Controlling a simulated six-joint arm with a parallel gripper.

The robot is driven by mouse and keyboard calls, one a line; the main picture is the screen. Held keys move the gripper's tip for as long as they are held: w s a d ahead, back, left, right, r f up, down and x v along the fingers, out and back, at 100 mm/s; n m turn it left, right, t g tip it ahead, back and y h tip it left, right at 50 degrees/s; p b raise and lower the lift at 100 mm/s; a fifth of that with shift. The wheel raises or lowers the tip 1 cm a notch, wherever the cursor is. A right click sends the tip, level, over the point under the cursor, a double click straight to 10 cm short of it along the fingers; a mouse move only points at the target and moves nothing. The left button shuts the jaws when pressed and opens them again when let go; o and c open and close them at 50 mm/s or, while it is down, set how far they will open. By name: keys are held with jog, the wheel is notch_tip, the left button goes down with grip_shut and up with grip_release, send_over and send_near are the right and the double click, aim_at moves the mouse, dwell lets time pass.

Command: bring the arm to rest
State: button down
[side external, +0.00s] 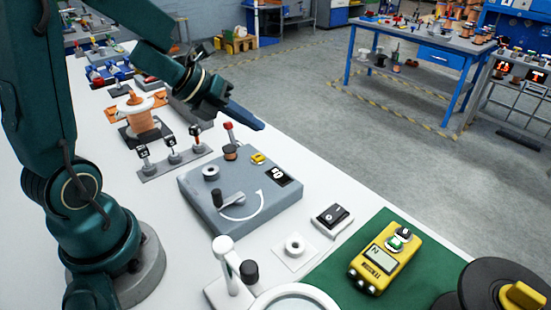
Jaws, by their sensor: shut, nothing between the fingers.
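My gripper (243,114) is at the upper middle of the side external view, in the air above the far end of a grey panel box. Its dark blue fingers point right and down and look closed together, with nothing seen between them. The grey panel box (262,213) stands on the white bench. On its top are a grey roller (211,173), a copper-coloured spool (231,153), a red-tipped lever (228,128), a yellow piece (258,158), a black label and a crank handle (217,197) beside a white curved arrow. The gripper appears apart from all of these.
A yellow meter (385,259) lies on a green mat (330,270) at the front right. A black switch box (332,219) and a white ring (295,245) sit nearby. A rack with several small posts (173,162) and a copper coil spool (138,120) stand left of the gripper.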

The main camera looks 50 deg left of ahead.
jog(key=shift+d+r, duration=0.25)
jog(key=shift+d, duration=0.05)
notch_tip(320, 180, up, 13)
jog(key=d+n+t+y, duration=0.2)
jog(key=n+t+y, duration=0.35)
jog(key=n, duration=0.65)
jog(key=s+d+f+n+g+h, duration=0.1)
jog(key=s+d+f+n+g, duration=0.2)
jog(key=s+n, duration=0.4)
jog(key=s+d+f+n+g+h, duration=0.1)
jog(key=s+d+f+n+g, duration=0.2)
jog(key=s+f+n+g, duration=0.2)
jog(key=s+f+n, duration=0.1)
jog(key=s+n, duration=0.2)
jog(key=n, duration=0.3)
jog(key=shift+s+n, duration=0.3)
jog(key=shift+n, duration=0.1)
jog(key=shift+f+g+h, duration=0.1)
jog(key=shift+g+h, duration=0.15)
